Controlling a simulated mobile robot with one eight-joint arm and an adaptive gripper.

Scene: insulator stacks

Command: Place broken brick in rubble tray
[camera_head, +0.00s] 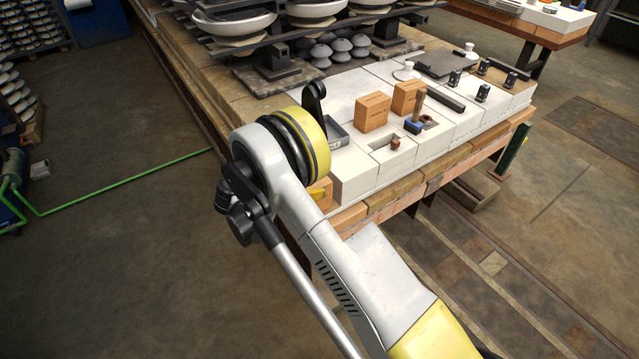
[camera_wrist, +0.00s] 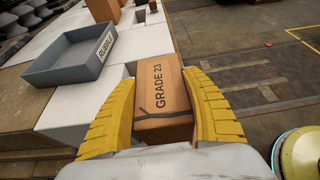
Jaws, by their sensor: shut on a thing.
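The broken brick (camera_wrist: 160,92) is orange-brown, marked "GRADE 23", with a dark crack across its near end. My gripper (camera_wrist: 157,100) has ridged yellow fingers, shut on the brick's two sides. The rubble tray (camera_wrist: 62,76) is a shallow grey open box labelled "RUBBLE", left of the brick and apart from it in the wrist view. Its inside looks empty. In the head view the tray (camera_head: 337,131) is partly hidden behind my arm. A bit of the brick (camera_head: 323,185) and a yellow finger (camera_head: 317,195) show just past the arm, near the bench's front edge.
Two whole bricks (camera_head: 372,112) (camera_head: 408,97) stand on the white blocks right of the tray. Insulator stacks (camera_head: 235,17) stand at the back. The floor lies open below the bench edge.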

